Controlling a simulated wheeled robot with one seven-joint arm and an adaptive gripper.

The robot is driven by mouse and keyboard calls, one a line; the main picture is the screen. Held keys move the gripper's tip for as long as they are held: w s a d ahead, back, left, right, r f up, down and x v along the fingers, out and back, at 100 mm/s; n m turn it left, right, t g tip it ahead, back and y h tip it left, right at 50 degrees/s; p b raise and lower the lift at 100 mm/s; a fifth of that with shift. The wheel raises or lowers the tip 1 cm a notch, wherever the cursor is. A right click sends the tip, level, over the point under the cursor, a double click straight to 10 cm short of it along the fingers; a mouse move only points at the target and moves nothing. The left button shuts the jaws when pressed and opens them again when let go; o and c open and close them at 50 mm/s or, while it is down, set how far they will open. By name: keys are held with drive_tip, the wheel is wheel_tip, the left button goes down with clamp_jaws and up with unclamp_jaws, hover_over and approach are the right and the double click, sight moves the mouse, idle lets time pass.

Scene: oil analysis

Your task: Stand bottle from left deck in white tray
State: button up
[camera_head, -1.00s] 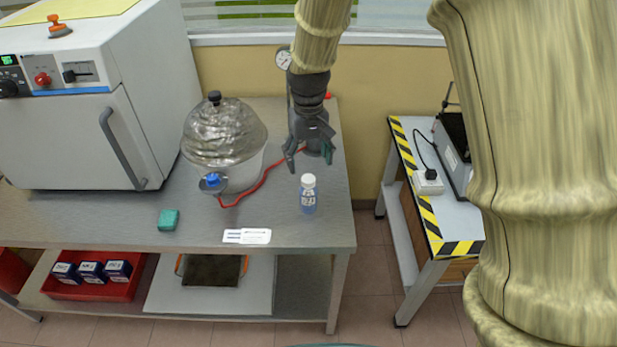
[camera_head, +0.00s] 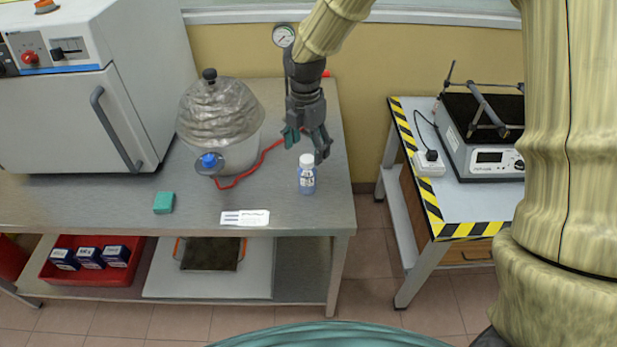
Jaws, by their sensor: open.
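The bottle (camera_head: 307,178) is small, with a white cap, a label and a bluish body. It stands upright near the right end of the steel bench top (camera_head: 230,200). My gripper (camera_head: 308,147) hangs just above and behind the bottle, fingers pointing down and spread apart. Its fingertips are close to the cap; I cannot tell whether they touch it. I do not make out a white tray for certain; a flat white board (camera_head: 205,284) lies on the lower shelf.
A silvery domed vessel (camera_head: 220,115) with a red hose (camera_head: 245,177) stands left of the bottle. A white oven (camera_head: 75,100), a green block (camera_head: 164,202) and a label card (camera_head: 245,217) are on the bench. A striped-edge table (camera_head: 460,205) stands right, across a floor gap.

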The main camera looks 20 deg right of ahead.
sight(306, 160)
drive_tip(key=n, duration=0.6)
drive_tip(key=shift+w+f, duration=0.2)
drive_tip(key=shift+w, duration=0.1)
drive_tip(key=shift+f, duration=2.75)
drive_tip(key=shift+w+d+f+p, duration=0.15)
drive_tip(key=shift+f+p, duration=0.4)
drive_tip(key=shift+f, duration=0.75)
drive_tip(key=shift+s+d+f+p, duration=0.1)
drive_tip(key=shift+f+p, duration=0.45)
drive_tip(key=shift+f, duration=0.75)
drive_tip(key=c, duration=1.3)
drive_tip(key=shift+w+r, duration=0.1)
drive_tip(key=shift+r, duration=0.05)
